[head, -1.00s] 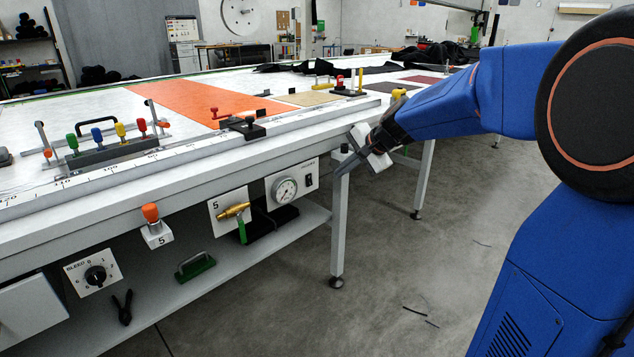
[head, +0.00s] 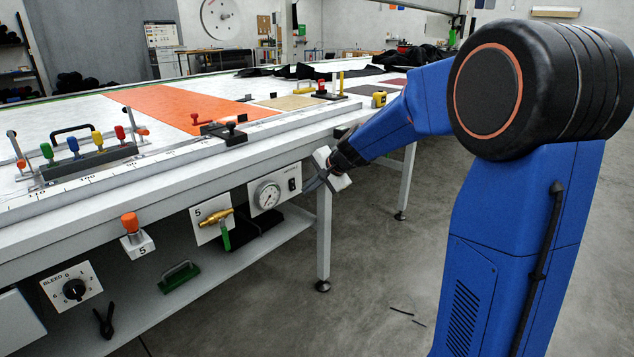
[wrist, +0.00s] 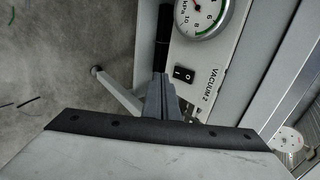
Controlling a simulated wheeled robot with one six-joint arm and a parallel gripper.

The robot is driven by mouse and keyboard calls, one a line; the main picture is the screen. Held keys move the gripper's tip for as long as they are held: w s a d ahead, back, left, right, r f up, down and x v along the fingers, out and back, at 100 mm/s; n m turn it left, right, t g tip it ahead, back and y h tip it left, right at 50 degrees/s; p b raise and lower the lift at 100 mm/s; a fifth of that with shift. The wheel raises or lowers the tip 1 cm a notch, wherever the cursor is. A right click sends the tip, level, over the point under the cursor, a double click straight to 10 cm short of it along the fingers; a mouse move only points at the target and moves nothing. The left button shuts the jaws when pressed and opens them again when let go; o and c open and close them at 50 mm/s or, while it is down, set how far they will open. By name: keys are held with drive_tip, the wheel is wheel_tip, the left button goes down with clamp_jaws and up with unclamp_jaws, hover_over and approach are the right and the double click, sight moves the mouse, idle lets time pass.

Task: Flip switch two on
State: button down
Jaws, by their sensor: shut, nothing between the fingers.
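The black rocker switch (wrist: 184,74) sits on a white panel (wrist: 208,62) marked VACUUM 2 in the wrist view. It bears I and O marks; I cannot tell which side is pressed. In the head view the switch (head: 292,184) is right of the round gauge (head: 267,195) on the same panel under the table edge. My gripper (head: 309,185) is shut and empty, just right of the switch in the head view. In the wrist view its fingertips (wrist: 160,78) appear close to the switch's left side; contact is not clear.
A table leg (head: 323,235) stands beside my gripper. Left along the front are a brass valve with a green handle (head: 225,237), an orange-topped knob (head: 130,222) and the BLEED dial (head: 74,289). A lower shelf (head: 195,285) runs beneath. Floor to the right is open.

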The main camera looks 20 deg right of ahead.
sight(294, 187)
drive_tip(key=shift+w+a+f, duration=0.15)
drive_tip(key=shift+w+a, duration=0.4)
drive_tip(key=shift+w, duration=0.35)
drive_tip(key=shift+w+a+f, duration=0.15)
drive_tip(key=shift+w+a, duration=0.35)
drive_tip(key=shift+w, duration=0.35)
drive_tip(key=shift+w+a, duration=0.1)
drive_tip(key=shift+r, duration=0.8)
